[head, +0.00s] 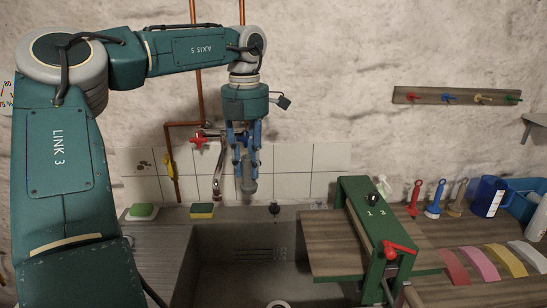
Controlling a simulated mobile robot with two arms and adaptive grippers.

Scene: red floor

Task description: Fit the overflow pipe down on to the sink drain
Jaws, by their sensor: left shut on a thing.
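My left gripper (245,140) has blue fingers and points down above the back of the sink (207,262). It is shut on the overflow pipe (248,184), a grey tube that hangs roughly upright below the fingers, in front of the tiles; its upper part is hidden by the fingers. The sink drain (278,304) shows as a pale ring on the basin floor, partly cut off by the bottom edge. The pipe is well above the drain and apart from it. My right gripper is out of view.
A tap (217,180) with red handle stands behind the sink, close left of the pipe. Sponges (202,210) lie on the back ledge. A green frame (376,222) with wooden boards stands right of the basin. Brushes (435,200) and a blue jug (489,196) stand farther right.

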